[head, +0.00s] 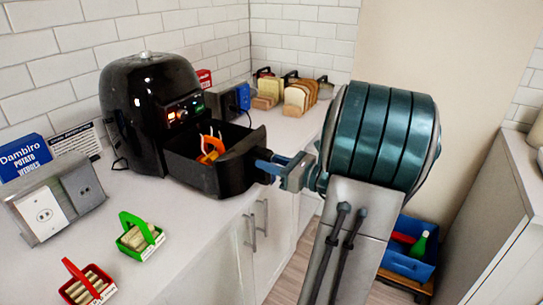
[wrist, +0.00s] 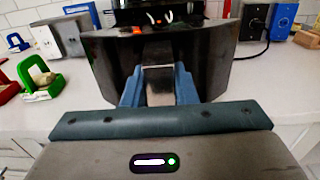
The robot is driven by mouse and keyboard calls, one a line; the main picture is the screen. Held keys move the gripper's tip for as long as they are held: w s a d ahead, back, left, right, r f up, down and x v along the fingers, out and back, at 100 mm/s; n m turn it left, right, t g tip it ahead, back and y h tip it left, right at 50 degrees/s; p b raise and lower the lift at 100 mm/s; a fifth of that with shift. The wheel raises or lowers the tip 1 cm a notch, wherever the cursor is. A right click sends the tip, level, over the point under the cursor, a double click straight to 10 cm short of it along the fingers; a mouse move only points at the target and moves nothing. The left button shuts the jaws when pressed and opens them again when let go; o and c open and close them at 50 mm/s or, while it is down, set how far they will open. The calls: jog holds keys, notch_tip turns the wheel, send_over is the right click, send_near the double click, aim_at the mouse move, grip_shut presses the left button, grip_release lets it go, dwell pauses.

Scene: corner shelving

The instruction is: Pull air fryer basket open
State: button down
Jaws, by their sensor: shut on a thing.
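The black air fryer (head: 150,95) stands on the white counter against the tiled wall. Its basket (head: 200,178) is pulled well out of the body, and an orange item (head: 210,148) lies inside it. My gripper (head: 268,168) is at the front of the basket, shut on the basket handle. In the wrist view, the blue fingers (wrist: 158,85) sit on both sides of the handle (wrist: 160,90), with the dark basket front (wrist: 110,65) just ahead. The inner end of the basket is hidden inside the fryer body.
A green basket (head: 140,236) and a red basket (head: 88,284) stand on the counter's near left, by a grey outlet box (head: 52,205). Bread slices (head: 298,95) stand behind.

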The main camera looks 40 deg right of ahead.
jog(key=shift+s, duration=0.1)
jog(key=c, duration=1.2)
grip_release()
jog(key=shift+o, duration=0.2)
jog(key=v, duration=1.4)
